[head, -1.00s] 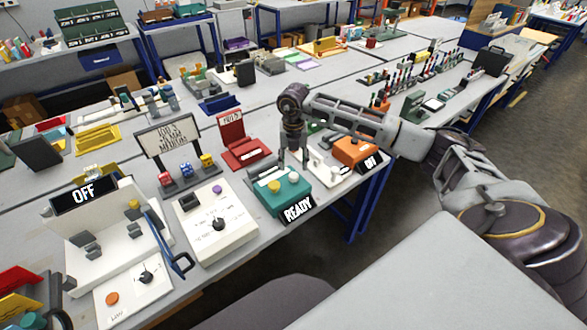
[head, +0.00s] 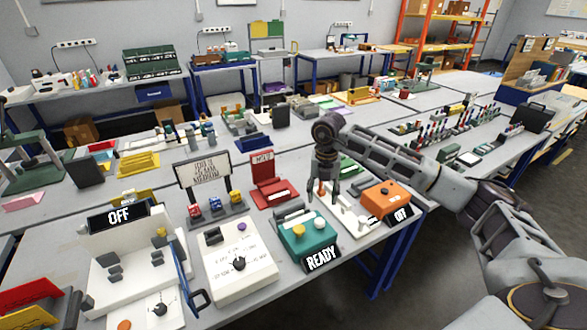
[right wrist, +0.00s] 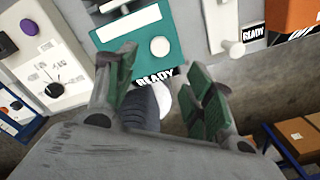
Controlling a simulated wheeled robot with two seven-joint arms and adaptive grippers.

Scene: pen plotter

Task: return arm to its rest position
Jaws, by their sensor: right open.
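My right gripper (head: 322,194) points down above the bench, with its two fingers apart and nothing visible between them. In the head view it appears just above and behind the teal device (head: 318,243), which has a yellow knob, a white round button and a sign reading READY (head: 321,259). In the right wrist view the open green-padded fingers (right wrist: 158,98) frame the device's front edge and its READY sign (right wrist: 157,77); the teal face (right wrist: 138,35) lies beyond them. I see no contact with the device. My left gripper is not in view.
An orange device (head: 381,200) with an OFF sign (head: 402,215) stands right of the teal one. A white panel with a black dial (head: 238,281) and a white open-fronted machine (head: 105,282) stand left. A red sign stand (head: 263,175) is behind. Floor shows beyond the bench's right edge.

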